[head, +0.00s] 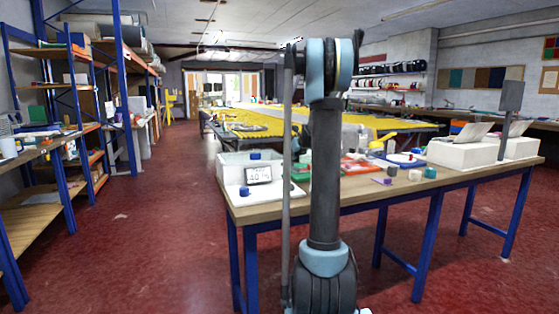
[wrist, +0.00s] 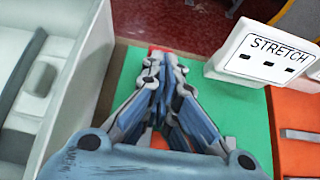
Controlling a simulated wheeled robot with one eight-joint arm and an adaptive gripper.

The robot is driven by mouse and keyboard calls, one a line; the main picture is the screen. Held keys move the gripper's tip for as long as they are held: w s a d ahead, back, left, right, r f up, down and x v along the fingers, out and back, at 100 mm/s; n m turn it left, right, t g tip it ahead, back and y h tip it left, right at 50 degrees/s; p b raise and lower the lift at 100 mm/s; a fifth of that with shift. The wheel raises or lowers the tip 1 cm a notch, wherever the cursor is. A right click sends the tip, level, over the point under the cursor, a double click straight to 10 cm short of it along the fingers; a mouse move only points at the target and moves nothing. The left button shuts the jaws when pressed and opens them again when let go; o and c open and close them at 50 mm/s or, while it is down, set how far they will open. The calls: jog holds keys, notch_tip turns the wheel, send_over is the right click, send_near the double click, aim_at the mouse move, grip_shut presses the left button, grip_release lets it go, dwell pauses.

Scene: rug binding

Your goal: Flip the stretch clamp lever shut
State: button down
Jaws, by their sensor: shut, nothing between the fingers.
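My gripper (wrist: 160,58) is shut in the wrist view, with its fingertips together over a green board (wrist: 238,105). A small red piece (wrist: 157,48) shows just past the fingertips; I cannot tell whether they touch it. An orange-red part (wrist: 159,140) shows between the finger linkages, mostly hidden by them. A white sign reading STRETCH (wrist: 268,48) stands to the right of the fingers. The clamp and its lever cannot be made out clearly, so the lever's position is unclear. In the head view my arm covers the gripper; the green board (head: 299,174) shows partly beside it.
A pale walled box (wrist: 78,75) stands close left of my gripper. An orange board (wrist: 292,125) lies to the right. In the head view, a display (head: 258,174) and small blocks (head: 415,175) sit on the wooden table (head: 340,197). Red floor (head: 165,240) is clear at left.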

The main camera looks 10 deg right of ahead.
jog(key=shift+a, duration=0.1)
jog(key=shift+r, duration=0.15)
jog(key=shift+r, duration=0.65)
jog(key=s+r, duration=0.3)
jog(key=r, duration=0.6)
jog(key=shift+d, duration=0.35)
jog(key=shift+s+r, duration=0.1)
